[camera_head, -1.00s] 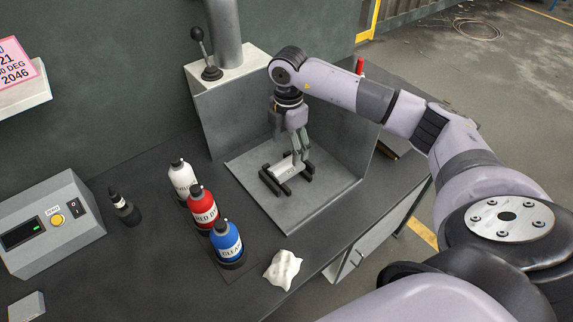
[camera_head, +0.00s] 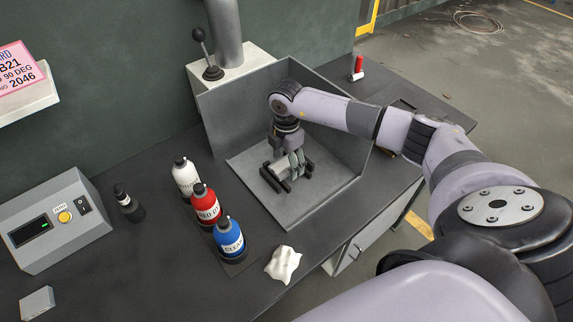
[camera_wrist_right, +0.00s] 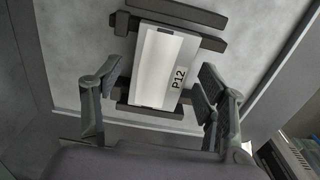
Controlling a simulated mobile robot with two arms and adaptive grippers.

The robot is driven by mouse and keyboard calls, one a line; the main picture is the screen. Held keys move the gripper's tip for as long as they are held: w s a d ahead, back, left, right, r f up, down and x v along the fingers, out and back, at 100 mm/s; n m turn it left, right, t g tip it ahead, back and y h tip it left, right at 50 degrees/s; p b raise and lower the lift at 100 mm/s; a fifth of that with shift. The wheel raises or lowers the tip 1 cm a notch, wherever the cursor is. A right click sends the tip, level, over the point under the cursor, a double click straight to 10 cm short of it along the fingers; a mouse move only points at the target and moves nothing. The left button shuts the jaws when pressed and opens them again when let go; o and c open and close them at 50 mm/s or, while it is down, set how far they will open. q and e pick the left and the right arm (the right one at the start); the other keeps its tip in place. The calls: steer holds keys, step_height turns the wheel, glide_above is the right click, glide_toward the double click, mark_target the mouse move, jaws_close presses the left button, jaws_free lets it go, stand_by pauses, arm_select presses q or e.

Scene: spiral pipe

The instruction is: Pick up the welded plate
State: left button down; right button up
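The welded plate (camera_wrist_right: 165,68) is light grey, with a weld line and the mark "P12". It lies on a black rack (camera_wrist_right: 190,17) inside the grey booth; in the head view the plate (camera_head: 280,170) is partly hidden by my fingers. My right gripper (camera_wrist_right: 155,95) is open in the right wrist view, one finger on each side of the plate's near part, with gaps visible on both sides. In the head view my right gripper (camera_head: 291,165) points down over the rack. My left gripper is not in view.
A white cloth (camera_head: 283,264) lies in front. A control box (camera_head: 55,225) stands at far left.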

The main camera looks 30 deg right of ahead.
jaws_close()
stand_by(0.7)
steer(key=shift+w+r, duration=0.1)
